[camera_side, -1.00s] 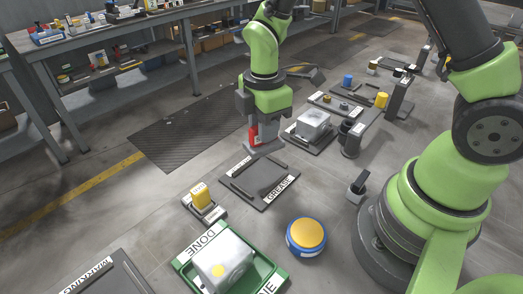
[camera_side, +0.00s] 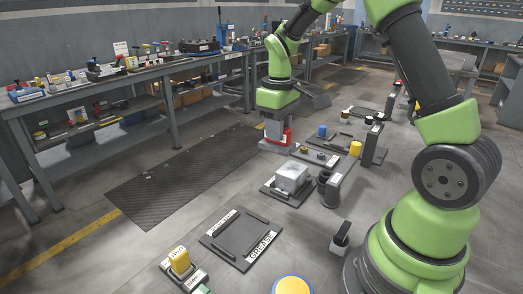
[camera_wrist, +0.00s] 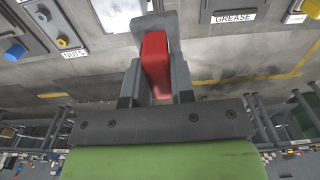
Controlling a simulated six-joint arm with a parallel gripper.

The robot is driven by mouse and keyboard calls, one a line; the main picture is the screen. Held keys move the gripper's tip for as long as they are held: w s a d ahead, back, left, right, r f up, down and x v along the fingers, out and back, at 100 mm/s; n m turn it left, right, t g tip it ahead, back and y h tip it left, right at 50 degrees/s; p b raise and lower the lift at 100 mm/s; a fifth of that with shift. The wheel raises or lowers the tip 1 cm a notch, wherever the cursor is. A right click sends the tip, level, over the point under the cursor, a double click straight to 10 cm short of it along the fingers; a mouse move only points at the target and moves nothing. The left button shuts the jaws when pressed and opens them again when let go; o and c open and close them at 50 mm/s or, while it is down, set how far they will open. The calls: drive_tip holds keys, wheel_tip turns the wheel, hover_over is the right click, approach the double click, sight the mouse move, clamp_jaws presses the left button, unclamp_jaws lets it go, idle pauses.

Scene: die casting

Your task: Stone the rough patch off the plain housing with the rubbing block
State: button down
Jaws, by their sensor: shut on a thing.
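My gripper (camera_side: 277,128) is shut on the red handle (camera_wrist: 155,62) of the rubbing block, whose grey base (camera_side: 272,147) shows below it in the side view. The plain housing (camera_side: 291,177), a pale grey block, sits on a dark plate nearer the side camera than my gripper. The rubbing block is apart from it. The housing (camera_wrist: 118,12) also shows at the top edge of the wrist view, partly cut off. I cannot make out a rough patch on it.
An empty plate marked GREASE (camera_side: 238,238) lies nearer the camera. A yellow block on a small stand (camera_side: 180,262) is beside it. A NUTS tray (camera_side: 318,157) and posts stand right of my gripper. A dark mat (camera_side: 165,185) and workbench are left.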

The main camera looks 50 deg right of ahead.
drive_tip(key=d+f, duration=0.1)
drive_tip(key=d, duration=0.9)
drive_tip(key=shift+s+a+f, duration=0.1)
drive_tip(key=shift+s+f, duration=0.1)
drive_tip(key=shift+f, duration=1.55)
drive_tip(key=shift+s+f, duration=0.2)
drive_tip(key=shift+f, duration=2.3)
drive_tip(key=shift+a+r+n, duration=0.2)
drive_tip(key=shift+a+n, duration=0.1)
drive_tip(key=shift+a, duration=3.15)
drive_tip(key=shift+d, duration=3.6)
wheel_tip(320, 180, up, 8)
drive_tip(key=shift+a, duration=0.2)
